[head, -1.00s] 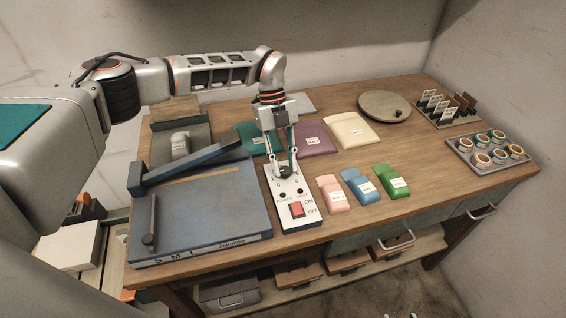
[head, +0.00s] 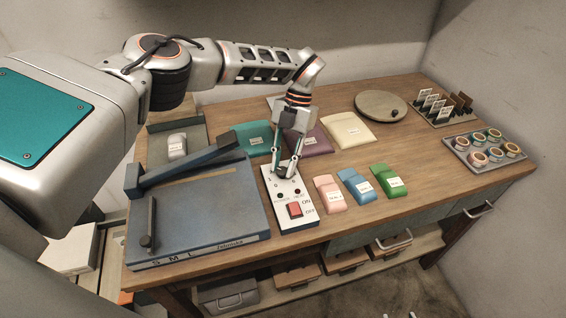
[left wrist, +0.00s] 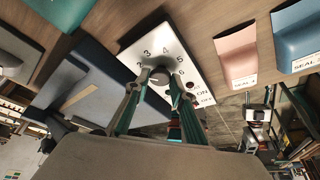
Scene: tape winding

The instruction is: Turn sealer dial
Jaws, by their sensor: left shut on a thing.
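The sealer's white control panel (head: 290,205) lies at the table's front, beside the blue sealer bed (head: 200,215). It carries a red ON/OFF switch (head: 295,209) and two small indicator spots. In the left wrist view the round grey dial (left wrist: 160,76) sits amid the printed numbers on the panel (left wrist: 180,55). My left gripper (head: 285,172) points down at the upper part of the panel. Its fingers (left wrist: 152,90) are shut on the dial, one on each side. The dial's pointer mark cannot be made out. My right gripper is in neither view.
Pink (head: 329,194), blue (head: 356,187) and green (head: 388,181) packets lie right of the panel. Teal, purple (head: 311,142) and cream (head: 347,130) pouches lie behind. A round turntable (head: 380,106) and a tray of tape rolls (head: 487,150) stand farther right.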

